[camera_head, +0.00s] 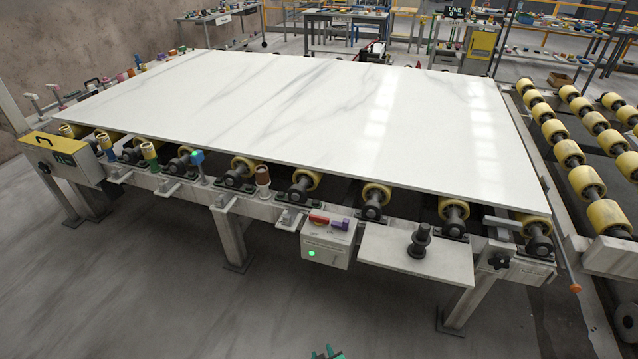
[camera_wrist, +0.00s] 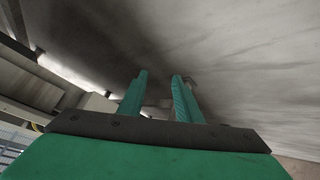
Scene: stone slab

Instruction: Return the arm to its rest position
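My gripper (camera_wrist: 160,80) shows in the wrist view as two green fingers with a clear gap between them. Nothing is seen held in the gap. In the head view only small green tips of my gripper (camera_head: 327,352) show at the bottom edge, in front of the roller table and apart from it. The rest of the arm is out of the head view. The white marble slab (camera_head: 280,110) lies flat on the roller table (camera_head: 240,208).
A control box (camera_head: 328,245) with a green light and a small shelf (camera_head: 415,255) holding a dark knobbed piece stick out from the table's front. A yellow-topped box (camera_head: 62,155) is at its left corner. Yellow roller tracks (camera_head: 585,180) stand right. Front floor (camera_head: 150,300) is clear.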

